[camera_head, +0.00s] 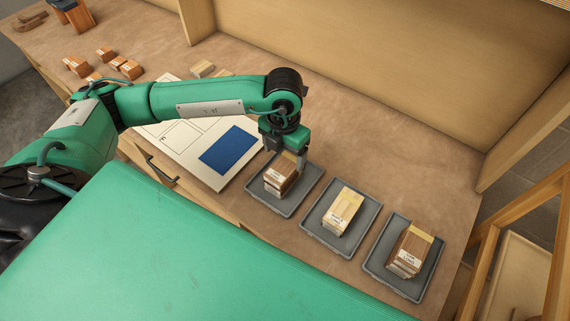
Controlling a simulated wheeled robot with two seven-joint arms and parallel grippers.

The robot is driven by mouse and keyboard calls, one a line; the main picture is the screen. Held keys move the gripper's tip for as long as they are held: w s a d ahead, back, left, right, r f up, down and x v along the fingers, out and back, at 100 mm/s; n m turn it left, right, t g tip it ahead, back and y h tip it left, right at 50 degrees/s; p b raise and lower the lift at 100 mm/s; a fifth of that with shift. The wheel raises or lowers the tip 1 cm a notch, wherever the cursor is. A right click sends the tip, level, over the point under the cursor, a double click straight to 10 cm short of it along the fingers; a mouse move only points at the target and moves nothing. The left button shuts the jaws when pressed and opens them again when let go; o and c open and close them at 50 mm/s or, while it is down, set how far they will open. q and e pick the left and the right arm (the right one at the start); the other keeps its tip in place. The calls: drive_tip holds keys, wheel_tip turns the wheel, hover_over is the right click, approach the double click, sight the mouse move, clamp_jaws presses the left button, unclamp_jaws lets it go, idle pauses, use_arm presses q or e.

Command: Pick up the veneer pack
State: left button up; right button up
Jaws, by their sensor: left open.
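Three veneer packs stand in grey trays on the bench in the head view. The left pack (278,182) is brown with a white label and sits in the left tray (311,190). The middle pack (340,214) is pale yellow, and the right pack (407,258) is brown with a pale top part. My left gripper (287,158) is open and points down at the left pack, with its fingers at the pack's upper end. I cannot tell whether the fingers touch it. The gripper partly hides that end. My right gripper is not in view.
A white board with a blue rectangle (230,149) lies left of the trays, partly under my left arm. Several small wood blocks (131,69) lie at the upper left. A wooden wall (400,70) closes the bench's back. Bare bench (390,165) lies behind the trays.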

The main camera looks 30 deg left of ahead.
sight(285, 165)
use_arm(q)
wheel_tip(285, 165, down, 3)
drive_tip(key=shift+f+p, duration=0.15)
drive_tip(key=shift+p, duration=0.75)
drive_tip(key=shift+w+f, duration=0.1)
drive_tip(key=shift+f, duration=0.45)
drive_tip(key=shift+d, duration=0.1)
drive_tip(key=c, duration=1)
drive_tip(key=shift+c, duration=0.5)
drive_tip(key=shift+r, duration=0.15)
